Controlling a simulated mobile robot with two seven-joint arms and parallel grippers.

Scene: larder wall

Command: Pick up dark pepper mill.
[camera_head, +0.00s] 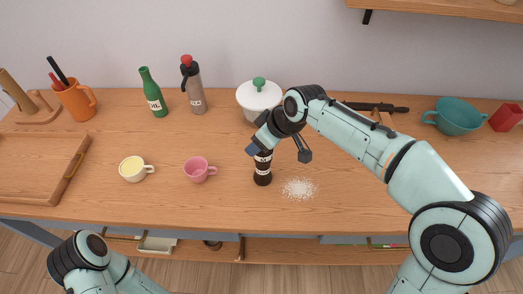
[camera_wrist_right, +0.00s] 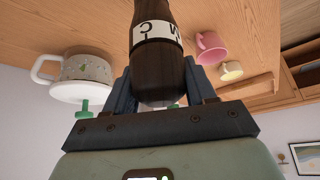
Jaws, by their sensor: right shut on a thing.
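The dark pepper mill (camera_head: 263,171) has a pale label and is upright over the wooden counter, left of a patch of white grains. Its upper part is hidden by my right gripper (camera_head: 268,147) in the head view. In the right wrist view, the mill (camera_wrist_right: 158,65) stands between the two fingers of my right gripper (camera_wrist_right: 160,88), which is shut on it. I cannot tell whether its base touches the counter. My left arm shows at the lower left of the head view, but its gripper is out of view.
White grains (camera_head: 299,188) lie right of the mill. A pink cup (camera_head: 199,170) and a cream cup (camera_head: 132,169) stand to the left. Behind are a white lidded pot (camera_head: 258,98), a grey bottle (camera_head: 194,90) and a green bottle (camera_head: 153,98). A teal bowl (camera_head: 459,115) is far right.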

